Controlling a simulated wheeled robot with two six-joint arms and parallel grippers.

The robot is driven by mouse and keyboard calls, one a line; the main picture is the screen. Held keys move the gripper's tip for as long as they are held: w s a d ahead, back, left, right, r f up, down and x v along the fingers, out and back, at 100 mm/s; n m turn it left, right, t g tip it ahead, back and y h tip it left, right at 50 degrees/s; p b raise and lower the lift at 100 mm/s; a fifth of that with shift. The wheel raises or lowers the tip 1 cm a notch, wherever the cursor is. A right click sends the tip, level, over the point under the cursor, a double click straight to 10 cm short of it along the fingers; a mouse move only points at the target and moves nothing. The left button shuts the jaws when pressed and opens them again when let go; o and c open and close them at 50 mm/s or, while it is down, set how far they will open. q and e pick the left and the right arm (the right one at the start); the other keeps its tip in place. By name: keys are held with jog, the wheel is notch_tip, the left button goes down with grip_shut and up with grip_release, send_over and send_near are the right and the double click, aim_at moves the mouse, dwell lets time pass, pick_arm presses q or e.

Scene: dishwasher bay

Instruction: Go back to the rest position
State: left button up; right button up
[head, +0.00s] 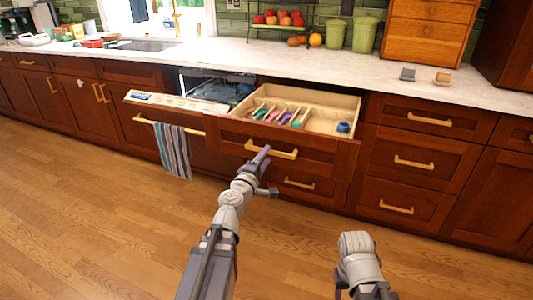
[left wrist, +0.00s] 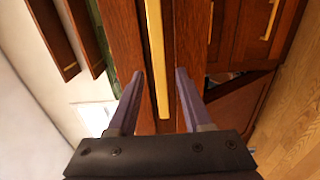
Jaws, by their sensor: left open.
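My left gripper (head: 260,156) is open, at the front of the pulled-out drawer. In the left wrist view its two fingers (left wrist: 160,73) stand apart, with the brass handle (left wrist: 157,45) of the drawer showing between them. The jaws are not closed on the handle; I cannot tell how far the tips reach past it. The open drawer (head: 330,146) holds several coloured utensils (head: 275,115) and a small blue item (head: 343,127). Of my right arm only a grey link shows at the lower right of the head view; its gripper is not seen.
The dishwasher door (head: 175,101) is partly open left of the drawer, with a striped towel (head: 173,150) on its handle. Closed drawers (head: 405,175) lie to the right. The marble counter (head: 300,65) runs behind. The wood floor (head: 90,220) in front is clear.

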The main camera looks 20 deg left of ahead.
pick_arm(q)
jog(key=shift+s, duration=0.85)
jog(key=s+d+f+m+g+h, duration=0.25)
jog(key=d+f+m, duration=0.2)
jog(key=d, duration=0.35)
jog(key=s+d+f+m+g+h, duration=0.25)
jog(key=d+f+m+g, duration=0.2)
jog(key=d, duration=0.35)
jog(key=s+d+f+m+g+h, duration=0.2)
jog(key=s+d+f+m+g, duration=0.1)
jog(key=d+m, duration=0.35)
jog(key=s+a+f+m+g+y, duration=0.2)
jog(key=s+f+m+g+y, duration=0.55)
jog(key=s, duration=0.75)
notch_tip(320, 180, up, 28)
jog(key=n+y+p, duration=0.1)
jog(key=p, duration=3)
jog(key=shift+s+a+r+n+g, duration=0.25)
jog(key=shift+s+n+g, duration=0.05)
jog(key=shift+s+g, duration=0.05)
